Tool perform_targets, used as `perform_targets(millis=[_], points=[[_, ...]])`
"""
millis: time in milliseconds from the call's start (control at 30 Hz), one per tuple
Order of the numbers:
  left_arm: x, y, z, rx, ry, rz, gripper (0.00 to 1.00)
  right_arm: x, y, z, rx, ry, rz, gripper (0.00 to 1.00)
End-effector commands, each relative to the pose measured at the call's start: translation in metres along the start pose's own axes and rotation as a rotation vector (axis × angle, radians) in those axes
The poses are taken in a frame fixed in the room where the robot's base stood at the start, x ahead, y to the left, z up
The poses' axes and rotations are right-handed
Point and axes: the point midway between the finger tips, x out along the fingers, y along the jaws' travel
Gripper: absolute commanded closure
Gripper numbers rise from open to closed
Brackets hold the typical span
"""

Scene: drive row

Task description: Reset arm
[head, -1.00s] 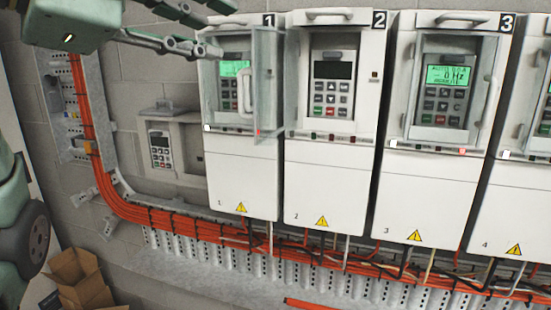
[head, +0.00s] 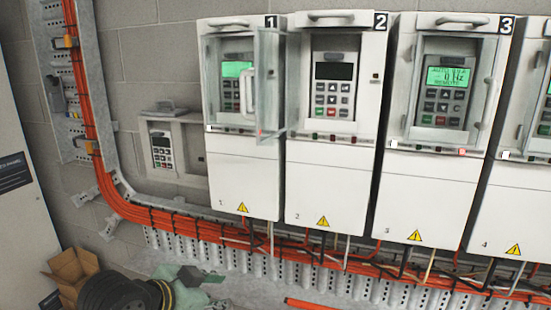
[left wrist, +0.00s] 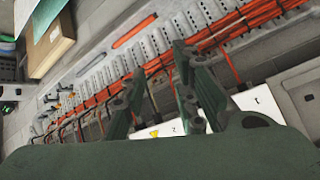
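My left arm comes in low at the bottom left of the head view, with its pale green left gripper (head: 205,277) below the drives. In the left wrist view the two fingers (left wrist: 158,62) stand apart with nothing between them. Drive 1 (head: 240,185) has its clear door (head: 270,85) swung outward and a lit green screen. Drive 2 (head: 329,190) has a dark screen. Drive 3 (head: 430,195) has a lit green screen. My right gripper is not in view.
Orange cables (head: 88,120) run down the left wall and under the drives along a perforated metal tray (head: 165,240). A small keypad box (head: 185,150) is left of drive 1. An open cardboard box (head: 70,275) sits at the lower left. Drive 4 (head: 510,205) is cut off at right.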

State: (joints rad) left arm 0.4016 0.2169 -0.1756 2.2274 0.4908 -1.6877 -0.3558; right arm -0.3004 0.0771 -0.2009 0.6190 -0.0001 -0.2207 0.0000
Motion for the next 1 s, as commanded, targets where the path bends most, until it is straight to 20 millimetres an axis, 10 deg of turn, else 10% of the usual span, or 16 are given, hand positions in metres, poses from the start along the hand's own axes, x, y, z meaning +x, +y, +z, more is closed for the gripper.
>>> perform_targets(millis=[400,867,1000], points=[[0.002,0.111,0.208,-0.413,-0.347,-0.034,0.73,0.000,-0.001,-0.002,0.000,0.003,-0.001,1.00],[-0.057,0.181,0.319,-0.612,-0.596,-0.118,0.73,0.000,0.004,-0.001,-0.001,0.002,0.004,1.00],[-0.013,0.186,0.347,-0.607,-0.602,-0.109,0.73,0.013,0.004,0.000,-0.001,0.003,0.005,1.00]])
